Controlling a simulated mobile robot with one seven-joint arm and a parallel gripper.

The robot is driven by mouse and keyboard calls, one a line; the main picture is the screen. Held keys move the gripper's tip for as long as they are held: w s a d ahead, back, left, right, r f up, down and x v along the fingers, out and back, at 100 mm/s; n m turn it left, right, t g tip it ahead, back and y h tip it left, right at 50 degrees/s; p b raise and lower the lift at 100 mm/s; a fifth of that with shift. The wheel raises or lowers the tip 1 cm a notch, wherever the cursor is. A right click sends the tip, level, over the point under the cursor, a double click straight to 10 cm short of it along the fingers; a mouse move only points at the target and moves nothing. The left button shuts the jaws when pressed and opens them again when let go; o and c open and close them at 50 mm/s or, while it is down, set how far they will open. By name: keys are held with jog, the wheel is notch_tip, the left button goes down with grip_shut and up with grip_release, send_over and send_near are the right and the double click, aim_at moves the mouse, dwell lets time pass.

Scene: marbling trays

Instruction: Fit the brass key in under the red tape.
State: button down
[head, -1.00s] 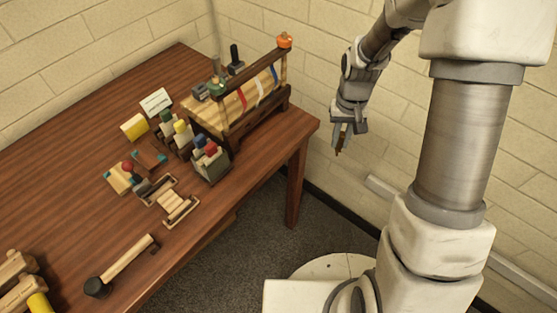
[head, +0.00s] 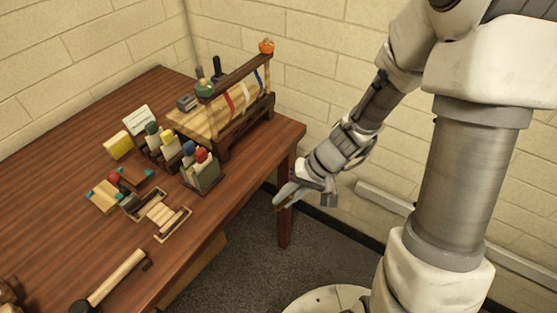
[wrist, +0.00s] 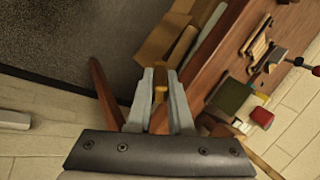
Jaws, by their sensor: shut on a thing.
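My gripper (head: 283,199) is beside the table's right front corner, off the tabletop. In the wrist view my gripper (wrist: 160,88) is shut on the brass key, with the small yellow-brown key (wrist: 160,94) showing between its two grey fingers. In the head view the key is too small to make out clearly. The red tape (head: 230,98) is a strip running down the slanted wooden board of the rack at the back right of the table. It lies up and to the left of my gripper, well apart from it. Whether there is a gap under the tape cannot be told.
White and blue tape strips (head: 258,77) share the board. A dark rail (head: 236,76) with an orange knob (head: 266,46) runs along the rack's top. Holders with coloured caps (head: 201,172) stand in front of it. A hammer (head: 108,284) lies near the front edge.

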jog(key=a+y+b, duration=0.2)
jog(key=a+y, duration=0.1)
jog(key=shift+w+a+f+b, duration=0.2)
jog(key=shift+a+f+b, duration=0.1)
jog(key=shift+f, duration=0.1)
jog(key=w+d+r+m+t+y+b, duration=0.1)
jog(key=w+r+m+t+y+b, duration=0.1)
jog(key=w+t, duration=0.3)
jog(key=w+d+r+m+t+y+b, duration=0.1)
jog(key=w+r+m+t+y+b, duration=0.1)
jog(key=w+m+t+y+b, duration=0.1)
jog(key=w+m+t+b, duration=0.1)
jog(key=w+t+b, duration=0.1)
jog(key=shift+w+d+m+t, duration=0.3)
jog(key=shift+w+d+m, duration=0.1)
jog(key=shift+f+b, duration=0.1)
jog(key=shift+b, duration=0.25)
jog(key=shift+b+x, duration=0.85)
jog(key=shift+x, duration=2)
jog(key=shift+b, duration=1.15)
jog(key=shift+b+x, duration=0.9)
jog(key=shift+x, duration=0.95)
